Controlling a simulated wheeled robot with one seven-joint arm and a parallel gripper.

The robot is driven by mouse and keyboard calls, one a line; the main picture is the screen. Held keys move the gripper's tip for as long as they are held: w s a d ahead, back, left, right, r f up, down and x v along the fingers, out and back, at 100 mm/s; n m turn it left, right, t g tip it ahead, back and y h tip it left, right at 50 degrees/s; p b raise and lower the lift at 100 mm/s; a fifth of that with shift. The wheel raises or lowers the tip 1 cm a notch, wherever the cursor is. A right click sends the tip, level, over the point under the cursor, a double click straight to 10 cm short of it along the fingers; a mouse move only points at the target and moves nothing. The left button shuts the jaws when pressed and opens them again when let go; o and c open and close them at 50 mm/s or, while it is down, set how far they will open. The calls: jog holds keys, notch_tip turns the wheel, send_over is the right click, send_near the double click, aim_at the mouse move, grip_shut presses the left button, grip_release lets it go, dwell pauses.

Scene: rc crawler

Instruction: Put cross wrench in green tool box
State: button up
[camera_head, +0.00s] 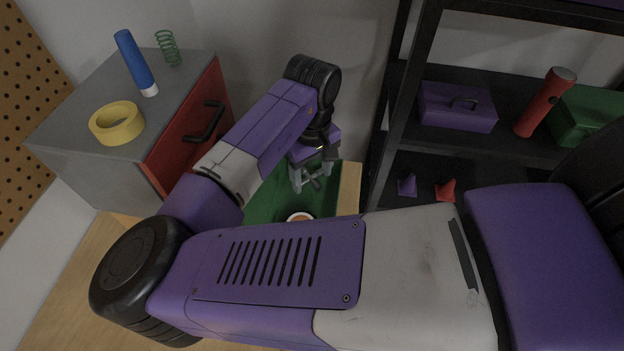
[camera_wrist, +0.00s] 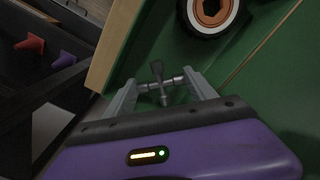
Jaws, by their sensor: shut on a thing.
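My gripper (camera_head: 311,178) is shut on the small grey cross wrench (camera_head: 316,183), above the green mat in the head view. In the wrist view the cross wrench (camera_wrist: 158,72) sits between the two fingers of my gripper (camera_wrist: 165,90), its arms sticking out from the grip. The green tool box (camera_head: 590,113) stands on the shelf at the far right of the head view, well apart from my gripper. Its right part is cut off by a dark part in front, and I cannot tell whether its lid is open.
A purple tool box (camera_head: 457,106) and a red flashlight (camera_head: 544,102) share the black shelf. A wheel (camera_wrist: 209,12) lies on the green mat (camera_wrist: 150,38). A red-fronted cabinet (camera_head: 185,140) carries yellow tape (camera_head: 117,124), a blue cylinder (camera_head: 136,63) and a green spring (camera_head: 168,47).

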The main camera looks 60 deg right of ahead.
aim_at(312, 179)
jog(key=shift+f, duration=1.35)
jog(key=shift+f, duration=0.1)
jog(key=o, duration=1.4)
notch_tip(312, 179, up, 12)
jog(key=shift+b, duration=0.45)
